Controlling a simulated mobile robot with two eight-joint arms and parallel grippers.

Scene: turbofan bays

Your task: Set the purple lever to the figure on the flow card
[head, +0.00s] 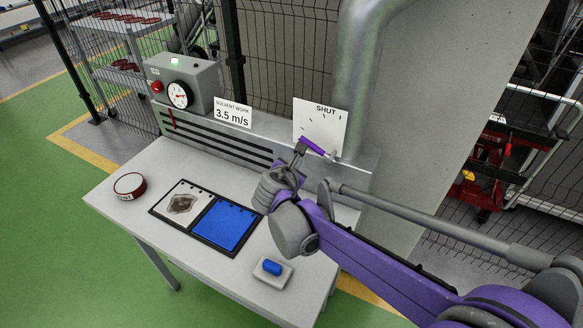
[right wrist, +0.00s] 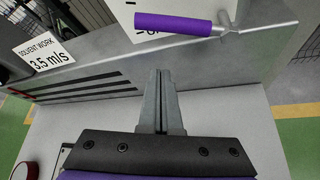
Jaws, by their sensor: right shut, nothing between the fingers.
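The purple lever (head: 315,146) is in front of a white plate (head: 325,118) marked SHUT, on the bench's back panel. In the right wrist view its purple handle (right wrist: 175,23) lies nearly level, with the metal shaft at its right end. My right gripper (head: 299,150) is shut and empty close to the handle; in the right wrist view its fingertips (right wrist: 160,72) point towards the handle and look apart from it. The flow card (head: 233,112) reads "SOLVENT WORK 3.5 m/s". My left gripper is not in view.
A grey box with a round dial gauge (head: 179,94), a red button (head: 157,87) and a lit green lamp (head: 174,61) stands at the back left. On the bench are a dark red round tin (head: 130,185), a blue pad (head: 222,226) and a blue block (head: 272,267). A thick duct (head: 358,70) rises behind the plate.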

